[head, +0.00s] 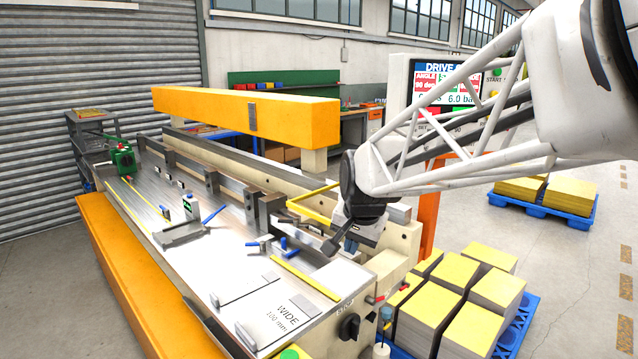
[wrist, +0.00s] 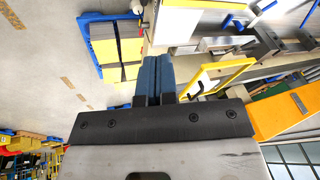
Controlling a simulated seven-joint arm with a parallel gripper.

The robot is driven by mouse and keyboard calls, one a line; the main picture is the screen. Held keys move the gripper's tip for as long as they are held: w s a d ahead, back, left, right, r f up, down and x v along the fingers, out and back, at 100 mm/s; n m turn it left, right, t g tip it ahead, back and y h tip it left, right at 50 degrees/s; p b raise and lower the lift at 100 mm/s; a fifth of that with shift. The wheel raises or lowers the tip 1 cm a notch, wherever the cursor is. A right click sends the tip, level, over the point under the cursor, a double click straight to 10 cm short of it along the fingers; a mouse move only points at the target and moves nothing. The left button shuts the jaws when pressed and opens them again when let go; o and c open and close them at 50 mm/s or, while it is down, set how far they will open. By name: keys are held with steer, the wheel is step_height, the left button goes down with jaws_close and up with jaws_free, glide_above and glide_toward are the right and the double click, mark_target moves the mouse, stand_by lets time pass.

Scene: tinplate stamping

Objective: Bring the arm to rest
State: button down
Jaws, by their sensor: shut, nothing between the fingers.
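My arm reaches in from the upper right in the head view, a white lattice link ending in a dark wrist joint. My gripper (head: 349,243) hangs over the right end of the long stamping machine, above its light metal table (head: 215,262). In the wrist view the two blue fingers of my gripper (wrist: 154,62) are side by side and closed, with nothing between them. The fingertips look clear of the machine, but the exact gap cannot be told. A yellow frame (head: 313,207) on the machine is close behind my gripper; it also shows in the wrist view (wrist: 215,78).
An orange beam (head: 245,115) spans above the machine. A control screen (head: 445,88) stands behind my arm. Stacks of yellow-topped sheets (head: 455,270) stand on a blue pallet at the lower right. Blue-handled clamps (head: 262,243) and a green tool (head: 123,158) are on the table. Open floor is at the right.

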steer(key=s+d+f+n, duration=0.1)
steer(key=s+d, duration=0.2)
steer(key=s, duration=0.6)
steer(key=s+d+f+n+g+h, duration=0.1)
steer(key=s+d, duration=0.3)
steer(key=s, duration=0.5)
steer(key=s+d+f+n, duration=0.2)
steer(key=s+d+f, duration=0.1)
steer(key=s, duration=0.6)
steer(key=shift+s+d+n, duration=0.25)
steer(key=shift+d+n, duration=0.15)
steer(key=shift+d, duration=0.35)
